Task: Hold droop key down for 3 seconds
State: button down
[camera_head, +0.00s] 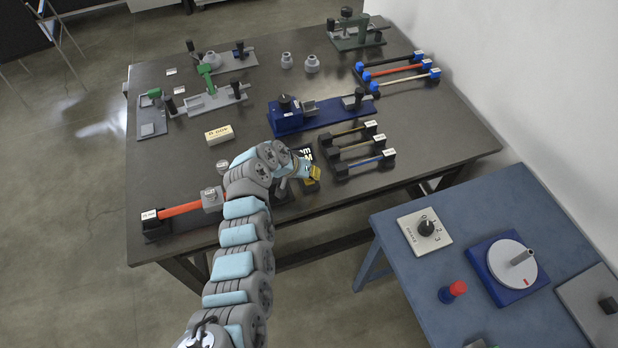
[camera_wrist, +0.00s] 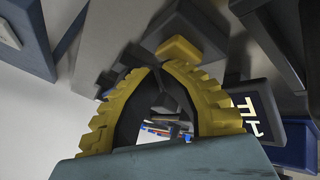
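My gripper (camera_head: 313,174) is at the near edge of the dark table, beside a small black display (camera_head: 303,154) with pale characters. In the wrist view the yellow ribbed fingers of my gripper (camera_wrist: 154,68) curve together at their tips and appear shut, with nothing clearly held. The display (camera_wrist: 252,112) shows at the right there, its text partly cut off. A yellow block (camera_wrist: 180,49) is just beyond the fingertips; I cannot tell whether it is the droop key or whether it is touched. No key marked droop can be read. My arm and gripper hide part of the device under them.
A red cable sample (camera_head: 182,209) is at the left near edge. Several cable samples in black holders (camera_head: 375,160) are right of my gripper. A blue fixture (camera_head: 287,122) stands behind it. A blue side table (camera_head: 400,275) with a knob panel (camera_head: 410,222) is at right.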

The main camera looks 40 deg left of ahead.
jog(key=shift+r, duration=0.15)
jog(key=shift+r+p, duration=0.5)
jog(key=shift+r, duration=0.3)
jog(key=shift+r+p, duration=1.15)
jog(key=shift+r, duration=1.35)
